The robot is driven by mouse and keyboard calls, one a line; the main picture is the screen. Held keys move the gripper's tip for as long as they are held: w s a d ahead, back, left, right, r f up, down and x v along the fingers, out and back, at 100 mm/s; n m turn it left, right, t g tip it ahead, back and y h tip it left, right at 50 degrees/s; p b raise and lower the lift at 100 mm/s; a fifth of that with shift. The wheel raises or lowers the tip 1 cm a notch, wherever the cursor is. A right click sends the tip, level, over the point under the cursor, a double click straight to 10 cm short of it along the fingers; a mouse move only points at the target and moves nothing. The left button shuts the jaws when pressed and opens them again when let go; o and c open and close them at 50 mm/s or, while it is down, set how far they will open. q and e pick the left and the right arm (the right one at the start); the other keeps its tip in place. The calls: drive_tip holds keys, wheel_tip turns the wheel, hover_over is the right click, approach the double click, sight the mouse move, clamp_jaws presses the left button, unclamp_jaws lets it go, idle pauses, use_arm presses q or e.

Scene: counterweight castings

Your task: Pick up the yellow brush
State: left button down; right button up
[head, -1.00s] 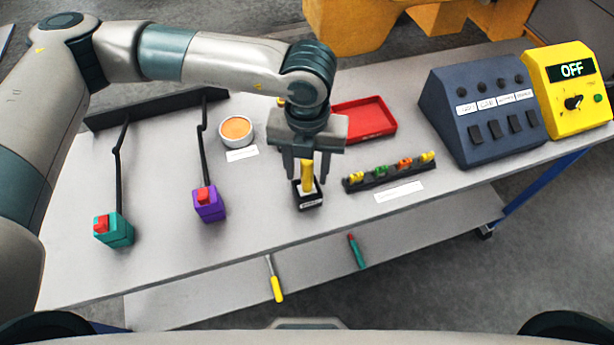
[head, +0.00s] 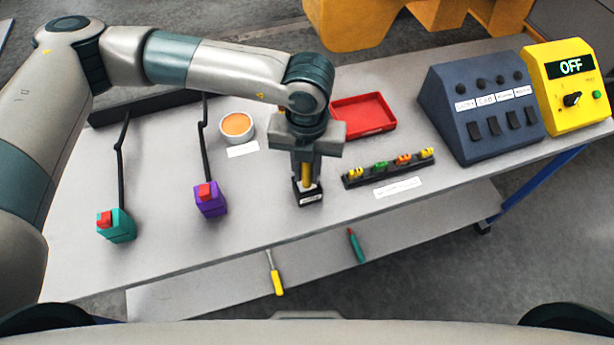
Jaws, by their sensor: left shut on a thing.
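The yellow brush (head: 307,177) stands upright in a small black holder (head: 309,197) with a white label, near the middle of the table. Only part of its yellow handle shows between the fingers; its lower end is hidden in the holder. My left gripper (head: 307,174) points down from above and is shut on the brush handle. My right gripper is not in view.
To the right are a black rack (head: 390,168) of small coloured pieces, a red tray (head: 363,116), a dark switch box (head: 482,112) and a yellow "OFF" box (head: 568,85). To the left are an orange-filled cup (head: 237,126), a purple box (head: 210,199) and a teal box (head: 117,225). The lower shelf (head: 200,292) holds two tools.

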use_arm(q)
drive_tip(key=shift+r, duration=0.15)
drive_tip(key=shift+w+r+b, duration=0.1)
drive_tip(key=shift+r+b, duration=0.4)
drive_tip(key=shift+r, duration=0.1)
wheel_tip(320, 180, up, 8)
drive_tip(key=b, duration=0.3)
drive_tip(key=shift+f, duration=0.25)
drive_tip(key=shift+r, duration=0.55)
drive_tip(key=shift+s+f, duration=0.1)
drive_tip(key=shift+s, duration=0.1)
